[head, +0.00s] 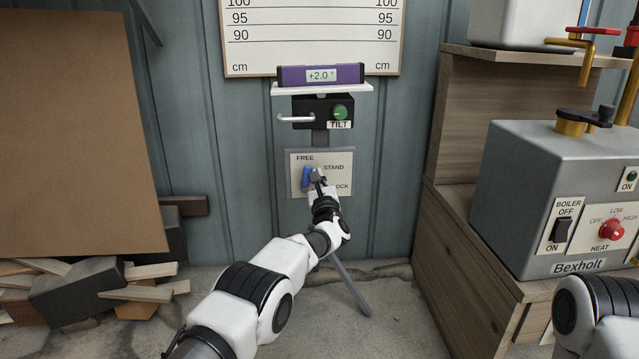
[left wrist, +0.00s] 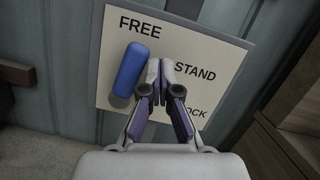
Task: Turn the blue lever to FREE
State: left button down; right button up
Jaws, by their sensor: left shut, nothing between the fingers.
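The blue lever (head: 306,176) is on a pale label plate (head: 330,160) on the stand; it also shows in the left wrist view (left wrist: 130,70). Its handle points up, leaning slightly right, toward the word FREE at the plate's upper left. STAND is printed at the right, and a partly covered word ending in OCK is lower right. My left gripper (head: 318,174) is at the plate, just right of the lever; its closed fingertips (left wrist: 160,66) show beside the lever. Whether they touch it I cannot tell. My right gripper is out of view; only part of that arm shows at lower right.
Above the plate are a TILT box with a green knob (head: 340,112) and a shelf with a purple level (head: 290,76) reading +2.0°. A grey boiler box (head: 510,190) stands on a wooden bench at right. Wood scraps (head: 135,294) lie at lower left.

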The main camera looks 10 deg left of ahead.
pick_arm(q)
jog(key=shift+s+a+r+n+g+y, duration=0.1)
jog(key=shift+a+r+n+g+y, duration=0.1)
jog(key=shift+n, duration=0.35)
jog(key=shift+a+r+n+g+y, duration=0.1)
jog(key=shift+a+n, duration=0.05)
jog(key=shift+n, duration=0.4)
